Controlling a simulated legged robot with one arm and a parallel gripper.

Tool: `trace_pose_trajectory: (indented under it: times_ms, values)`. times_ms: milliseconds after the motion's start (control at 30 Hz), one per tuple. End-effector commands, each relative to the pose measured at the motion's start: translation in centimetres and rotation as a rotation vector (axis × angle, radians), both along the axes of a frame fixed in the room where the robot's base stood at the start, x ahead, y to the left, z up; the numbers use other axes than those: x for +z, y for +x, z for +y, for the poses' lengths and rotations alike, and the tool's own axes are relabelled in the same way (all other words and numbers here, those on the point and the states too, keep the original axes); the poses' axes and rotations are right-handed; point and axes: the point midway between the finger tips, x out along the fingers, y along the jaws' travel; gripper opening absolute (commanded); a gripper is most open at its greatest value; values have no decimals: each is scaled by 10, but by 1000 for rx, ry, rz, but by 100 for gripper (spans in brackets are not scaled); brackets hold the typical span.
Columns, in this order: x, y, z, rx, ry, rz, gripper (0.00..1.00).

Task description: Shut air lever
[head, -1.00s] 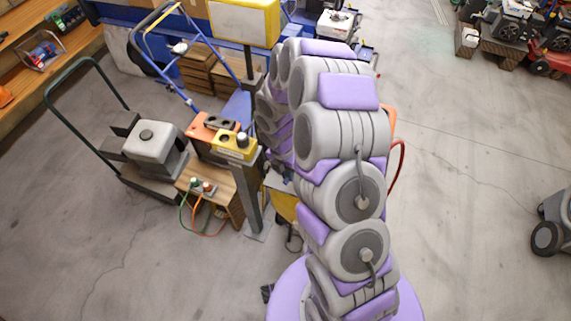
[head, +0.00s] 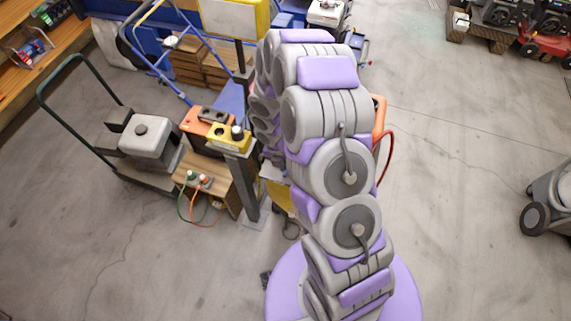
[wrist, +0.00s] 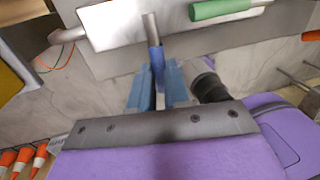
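In the wrist view, my gripper (wrist: 158,88) has two light-blue fingers pointing up toward a pale metal panel (wrist: 115,25). A lever with a grey stem and a blue sleeve (wrist: 155,55) comes down from the panel, and its lower end lies between or just before the fingertips. A narrow gap shows between the fingers; whether they touch the sleeve I cannot tell. A green handle (wrist: 220,9) sits on the panel to the upper right, apart from the fingers. In the head view, my arm hides the gripper and the lever.
A yellow control box (head: 229,138) on a post stands left of my arm. A grey machine on a cart (head: 149,137) and a wooden box with cables (head: 207,185) are beside it. A red hose (head: 388,150) hangs at right.

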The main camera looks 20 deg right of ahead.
Motion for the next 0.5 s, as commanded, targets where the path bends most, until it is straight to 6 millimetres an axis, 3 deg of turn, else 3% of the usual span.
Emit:
trace_pose_trajectory:
  times_ms: [267,500]
  values:
    - [1,1,0,2,1,-5,42]
    - [1,1,0,1,1,-4,42]
